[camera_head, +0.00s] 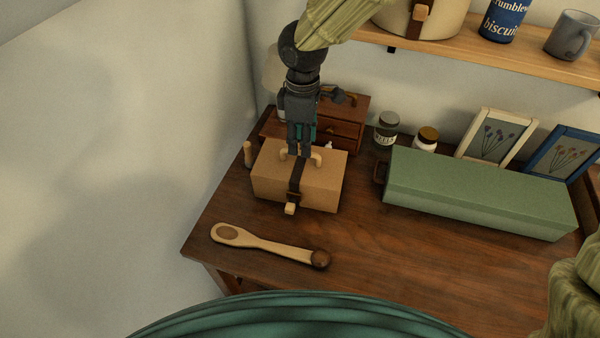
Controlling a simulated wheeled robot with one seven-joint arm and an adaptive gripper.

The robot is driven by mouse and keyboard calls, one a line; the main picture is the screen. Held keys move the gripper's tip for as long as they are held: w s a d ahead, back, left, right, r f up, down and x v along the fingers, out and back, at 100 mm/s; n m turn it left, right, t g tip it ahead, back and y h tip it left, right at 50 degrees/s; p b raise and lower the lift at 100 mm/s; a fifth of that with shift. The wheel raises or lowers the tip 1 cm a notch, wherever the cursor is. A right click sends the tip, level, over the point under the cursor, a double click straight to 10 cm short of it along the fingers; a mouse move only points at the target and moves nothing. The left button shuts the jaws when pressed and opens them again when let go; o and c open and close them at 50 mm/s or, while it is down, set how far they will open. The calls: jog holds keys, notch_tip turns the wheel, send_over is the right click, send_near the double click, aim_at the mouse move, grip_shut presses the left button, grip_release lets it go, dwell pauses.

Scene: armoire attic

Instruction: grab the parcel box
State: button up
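The parcel box (325,183) is a tan box with a dark strap across it and light curved handle pieces on its lid. It sits upright on the left part of the wooden table. My gripper (299,150) points down from above, with its fingertips at the top of the box, between the handle pieces. The fingers hide part of the handle and strap. I cannot tell whether they touch the box or are closed on anything.
A wooden spoon (262,243) lies in front of the box. A small drawer chest (342,132) stands close behind. A long green box (478,195) lies to the right. Jars (386,128) and picture frames (491,138) stand behind, under a shelf (500,52). A wall is left.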

aim_at(300, 171)
jog(key=shift+w+a+f, duration=0.1)
jog(key=shift+f, duration=1.2)
jog(key=shift+w+a+f, duration=0.1)
jog(key=shift+f, duration=1.2)
grip_shut()
